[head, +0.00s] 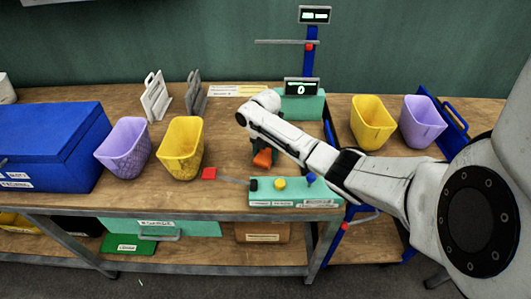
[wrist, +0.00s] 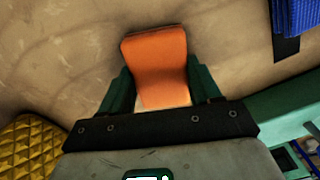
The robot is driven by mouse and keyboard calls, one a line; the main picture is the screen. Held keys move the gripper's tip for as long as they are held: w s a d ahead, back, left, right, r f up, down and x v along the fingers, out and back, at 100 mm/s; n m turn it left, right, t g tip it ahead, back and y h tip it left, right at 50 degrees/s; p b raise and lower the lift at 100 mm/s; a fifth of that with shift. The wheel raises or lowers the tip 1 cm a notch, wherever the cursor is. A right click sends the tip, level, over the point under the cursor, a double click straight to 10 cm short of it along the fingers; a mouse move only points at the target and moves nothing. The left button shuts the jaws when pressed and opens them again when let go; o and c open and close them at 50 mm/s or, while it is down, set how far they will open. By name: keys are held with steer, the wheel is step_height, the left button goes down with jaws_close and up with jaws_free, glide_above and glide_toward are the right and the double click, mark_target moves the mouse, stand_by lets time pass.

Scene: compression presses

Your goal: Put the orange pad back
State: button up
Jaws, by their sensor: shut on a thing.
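The orange pad (head: 263,158) is held at the end of my arm, over the wooden bench behind the teal control box. In the wrist view the orange pad (wrist: 156,66) sits between the two dark green fingers of my gripper (wrist: 160,92), with its far end sticking out past the fingertips. My gripper (head: 258,150) is shut on the pad and points down in the head view, largely hidden by my own arm. I cannot tell in the head view whether the pad touches the bench.
A yellow basket (head: 181,145) and a lilac basket (head: 127,148) stand left of the gripper. Another yellow basket (head: 372,122) and lilac basket (head: 421,121) stand right.

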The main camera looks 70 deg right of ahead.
mark_target(265, 154)
steer(key=shift+f, duration=0.15)
steer(key=o, duration=1.1)
step_height(265, 154, up, 12)
steer(key=shift+r, duration=0.2)
